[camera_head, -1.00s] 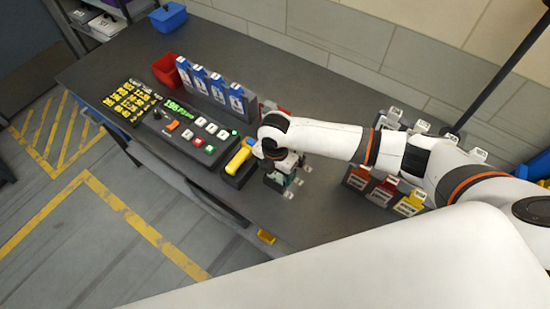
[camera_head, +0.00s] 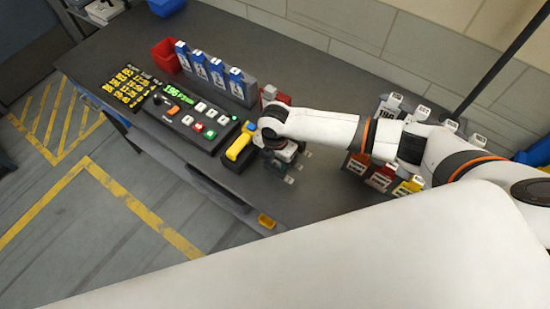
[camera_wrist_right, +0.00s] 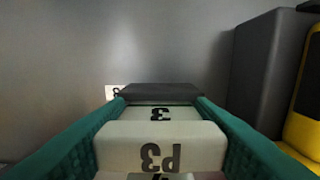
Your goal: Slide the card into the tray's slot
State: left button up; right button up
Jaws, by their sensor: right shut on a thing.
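In the right wrist view, the teal pads of my right gripper (camera_wrist_right: 160,140) are shut on a white block-like card top (camera_wrist_right: 160,150) marked P3. A dark grey edge (camera_wrist_right: 160,91) and a white face marked 3 lie just beyond it. In the head view, my right gripper (camera_head: 282,160) points down over the table beside the yellow-handled unit; my wrist hides most of what it holds. Several trays with red, orange and yellow fronts (camera_head: 380,179) and white labelled tops stand at the right, partly behind my arm. I cannot make out the slot. My left gripper is not in view.
A console (camera_head: 190,118) with buttons and a yellow handle (camera_head: 240,142) stands left of my gripper. Behind are blue cards in a grey rack (camera_head: 238,88) and a red bin (camera_head: 166,55).

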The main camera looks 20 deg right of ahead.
jog(key=shift+r, duration=0.15)
jog(key=shift+r+p, duration=2.4)
jog(key=shift+p, duration=0.05)
jog(key=shift+r+p, duration=0.7)
jog(key=shift+r, duration=1.3)
